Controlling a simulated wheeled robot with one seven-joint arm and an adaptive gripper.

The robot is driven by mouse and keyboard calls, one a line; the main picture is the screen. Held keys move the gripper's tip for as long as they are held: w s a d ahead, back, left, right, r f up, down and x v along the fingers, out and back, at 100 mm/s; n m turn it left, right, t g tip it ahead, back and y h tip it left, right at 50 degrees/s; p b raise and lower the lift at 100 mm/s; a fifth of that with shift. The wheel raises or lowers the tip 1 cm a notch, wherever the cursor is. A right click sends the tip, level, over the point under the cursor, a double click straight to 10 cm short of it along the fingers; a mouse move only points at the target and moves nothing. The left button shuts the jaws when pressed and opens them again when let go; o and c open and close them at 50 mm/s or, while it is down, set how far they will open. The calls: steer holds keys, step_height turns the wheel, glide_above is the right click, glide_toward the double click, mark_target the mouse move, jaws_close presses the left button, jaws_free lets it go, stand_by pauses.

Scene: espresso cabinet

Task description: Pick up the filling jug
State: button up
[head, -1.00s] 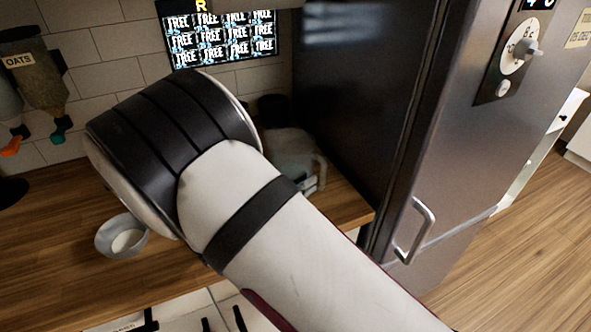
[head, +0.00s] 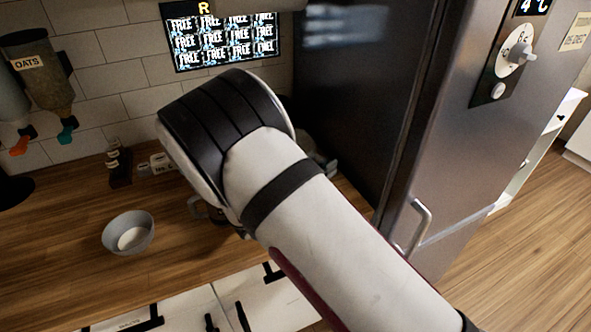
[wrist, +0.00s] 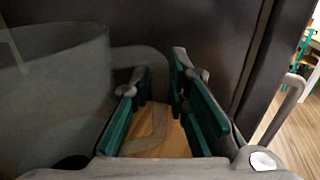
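In the wrist view a large translucent grey jug (wrist: 55,100) fills the left side, and its looped handle (wrist: 148,54) reaches right toward my fingers. My gripper (wrist: 163,75) has green pads and is open with a clear gap. The lower part of the handle shows in the gap between the fingers; I cannot tell whether it is touching them. In the head view my arm covers the gripper and most of the jug; only a grey edge (head: 322,158) shows beside my arm, next to the fridge.
A dark steel fridge (head: 450,120) with a handle stands close on the right. A bowl (head: 129,233) sits on the wooden counter (head: 60,225). A dark-handled vessel (head: 201,209) is partly hidden under my arm. Small containers (head: 120,168) stand near the wall, below the oats dispenser (head: 40,75).

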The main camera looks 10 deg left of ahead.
jaws_close()
steer(key=shift+r, duration=0.15)
